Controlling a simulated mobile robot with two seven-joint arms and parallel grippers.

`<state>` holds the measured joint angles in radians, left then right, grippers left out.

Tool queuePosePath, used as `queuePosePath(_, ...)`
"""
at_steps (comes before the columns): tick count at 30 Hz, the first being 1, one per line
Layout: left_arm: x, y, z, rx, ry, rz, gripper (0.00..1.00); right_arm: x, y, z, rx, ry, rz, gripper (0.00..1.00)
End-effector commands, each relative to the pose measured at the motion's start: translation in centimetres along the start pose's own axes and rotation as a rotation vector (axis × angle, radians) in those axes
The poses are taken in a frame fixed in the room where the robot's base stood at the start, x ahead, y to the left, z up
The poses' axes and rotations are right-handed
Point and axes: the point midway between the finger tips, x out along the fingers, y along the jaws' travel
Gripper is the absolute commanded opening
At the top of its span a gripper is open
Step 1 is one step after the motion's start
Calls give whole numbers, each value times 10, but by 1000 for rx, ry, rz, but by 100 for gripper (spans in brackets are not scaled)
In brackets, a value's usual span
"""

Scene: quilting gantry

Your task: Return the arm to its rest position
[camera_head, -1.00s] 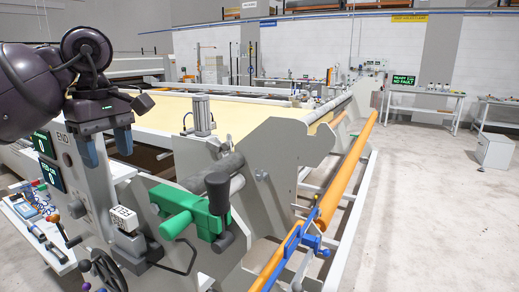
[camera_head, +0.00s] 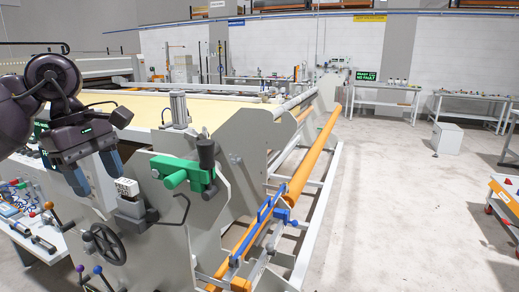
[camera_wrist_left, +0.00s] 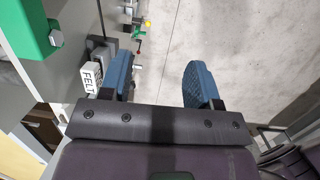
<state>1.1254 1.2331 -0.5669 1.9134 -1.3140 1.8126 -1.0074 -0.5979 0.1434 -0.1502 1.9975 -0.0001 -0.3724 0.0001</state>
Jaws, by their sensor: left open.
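My left arm comes in from the left in the head view. Its gripper (camera_head: 94,173) is open, with two blue fingers pointing down and nothing between them. It is in front of the machine's grey end plate (camera_head: 232,215), left of the green clamp (camera_head: 176,170) with a dark handle. In the left wrist view, the open fingers (camera_wrist_left: 160,82) have grey floor between and beyond them. The green part (camera_wrist_left: 30,28) shows at the upper left there, apart from the fingers. My right gripper is in neither view.
A handwheel (camera_head: 104,243) and a small white block (camera_head: 127,187) are close below the gripper. A small table (camera_head: 45,246) with tools is at the lower left. An orange roller (camera_head: 312,160) runs along the machine. Open floor (camera_head: 390,210) lies to the right.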

Motion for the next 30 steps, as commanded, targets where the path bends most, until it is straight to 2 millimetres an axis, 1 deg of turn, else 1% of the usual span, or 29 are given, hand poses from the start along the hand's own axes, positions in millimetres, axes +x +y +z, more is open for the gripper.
queuePosePath(1,17,4,10,-2,-69,7,56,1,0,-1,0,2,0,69)
queuePosePath(3,34,8,27,-13,-172,27,56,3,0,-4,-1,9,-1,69)
queuePosePath(5,49,11,43,-28,-272,44,56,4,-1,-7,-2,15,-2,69)
queuePosePath(6,58,14,54,-45,-344,55,56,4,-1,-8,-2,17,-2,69)
queuePosePath(9,78,17,82,-99,-537,78,56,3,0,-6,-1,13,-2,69)
queuePosePath(13,93,20,115,-200,-786,96,56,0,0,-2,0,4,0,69)
queuePosePath(15,97,22,129,-267,-920,102,56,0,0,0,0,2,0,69)
queuePosePath(18,100,24,145,-378,-1113,104,56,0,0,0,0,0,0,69)
queuePosePath(21,99,26,154,-515,-1311,101,56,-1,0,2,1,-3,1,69)
queuePosePath(24,97,30,156,-673,-1510,92,56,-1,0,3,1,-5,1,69)
queuePosePath(27,96,32,150,-853,-1703,77,56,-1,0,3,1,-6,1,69)
queuePosePath(30,98,34,136,-1048,-1886,61,56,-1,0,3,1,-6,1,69)
